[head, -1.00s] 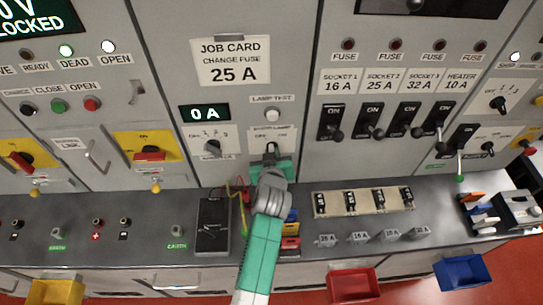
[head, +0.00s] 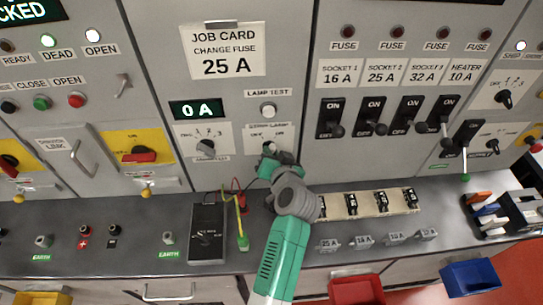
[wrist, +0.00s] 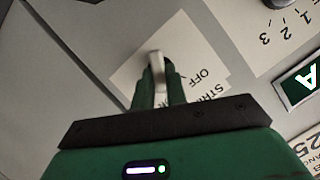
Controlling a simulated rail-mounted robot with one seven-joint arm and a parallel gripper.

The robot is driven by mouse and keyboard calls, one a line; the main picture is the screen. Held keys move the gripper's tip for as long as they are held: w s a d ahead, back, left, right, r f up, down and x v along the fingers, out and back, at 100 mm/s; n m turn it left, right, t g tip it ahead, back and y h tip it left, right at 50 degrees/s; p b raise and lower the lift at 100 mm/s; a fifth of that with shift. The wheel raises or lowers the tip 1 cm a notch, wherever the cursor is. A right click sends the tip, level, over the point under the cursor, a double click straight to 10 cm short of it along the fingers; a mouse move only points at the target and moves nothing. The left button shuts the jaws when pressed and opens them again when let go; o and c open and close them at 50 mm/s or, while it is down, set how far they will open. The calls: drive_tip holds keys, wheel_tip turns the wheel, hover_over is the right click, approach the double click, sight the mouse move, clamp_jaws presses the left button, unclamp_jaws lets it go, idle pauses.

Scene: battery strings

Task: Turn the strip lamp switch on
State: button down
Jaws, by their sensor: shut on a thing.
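The strip lamp switch (wrist: 158,66) is a small lever on a white plate marked OFF, on the grey panel below the lamp test button. In the head view, its plate (head: 284,141) shows just above my gripper (head: 271,158), and the lever is mostly hidden. In the wrist view, my gripper (wrist: 160,88) has its green fingers closed around the lever. The OFF mark lies right of the lever; the ON mark is hidden there. I cannot tell the lever's exact position.
A rotary knob (head: 206,147) sits left of the switch, under the 0 A display (head: 199,109). Fuse switches (head: 371,116) stand to the right. On the bench below are a black meter (head: 207,233) with leads and a fuse holder strip (head: 367,204).

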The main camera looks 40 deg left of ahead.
idle(0.4)
drive_tip(key=c, duration=1.4)
unclamp_jaws()
drive_tip(key=shift+c, duration=0.2)
drive_tip(key=v, duration=0.8)
drive_tip(key=shift+w+f, duration=0.1)
